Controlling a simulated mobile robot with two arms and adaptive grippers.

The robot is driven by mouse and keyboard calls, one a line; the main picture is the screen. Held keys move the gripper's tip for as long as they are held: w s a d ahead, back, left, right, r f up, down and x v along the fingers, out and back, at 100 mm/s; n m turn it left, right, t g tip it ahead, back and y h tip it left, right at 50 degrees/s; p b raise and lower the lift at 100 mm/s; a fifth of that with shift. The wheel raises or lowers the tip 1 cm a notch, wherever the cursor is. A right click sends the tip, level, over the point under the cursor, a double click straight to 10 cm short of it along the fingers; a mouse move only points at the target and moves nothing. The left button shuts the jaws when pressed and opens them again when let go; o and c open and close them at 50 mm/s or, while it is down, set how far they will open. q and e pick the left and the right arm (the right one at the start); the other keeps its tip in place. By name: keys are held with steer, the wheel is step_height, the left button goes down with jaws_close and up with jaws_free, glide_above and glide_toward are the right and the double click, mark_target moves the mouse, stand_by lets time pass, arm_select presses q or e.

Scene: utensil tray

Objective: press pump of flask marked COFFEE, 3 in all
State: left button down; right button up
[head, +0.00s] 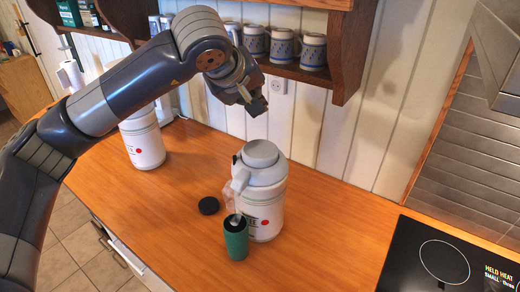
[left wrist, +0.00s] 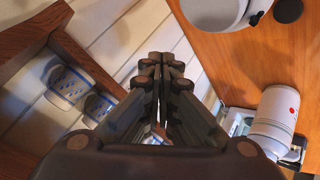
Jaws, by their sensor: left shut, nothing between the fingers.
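A white pump flask (head: 265,215) stands on the wooden counter. My right gripper is not in view.
A black lid (head: 208,205) lies left of the first flask. A wooden shelf (head: 300,73) with several patterned mugs is on the wall close behind my gripper. A black hob (head: 440,262) is at the right. Counter between flask and hob is clear.

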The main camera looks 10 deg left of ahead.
arm_select(q)
steer(key=b, duration=0.4)
glide_above(259, 145)
steer(key=s, duration=0.2)
steer(key=f, duration=0.7)
steer(key=shift+w+a+f, duration=0.1)
steer(key=shift+w+a, duration=0.1)
steer(key=shift+w, duration=0.05)
steer(key=shift+f+b, duration=0.4)
steer(key=shift+f+b, duration=0.35)
steer(key=shift+b, duration=0.25)
steer(key=shift+f+b, duration=1.05)
steer(key=shift+f, duration=0.15)
stand_by(0.7)
steer(key=shift+r, duration=0.15)
steer(key=shift+r+p, duration=0.8)
steer(key=shift+r, duration=0.6)
steer(key=shift+r+p, duration=1.4)
steer(key=shift+r, duration=1.15)
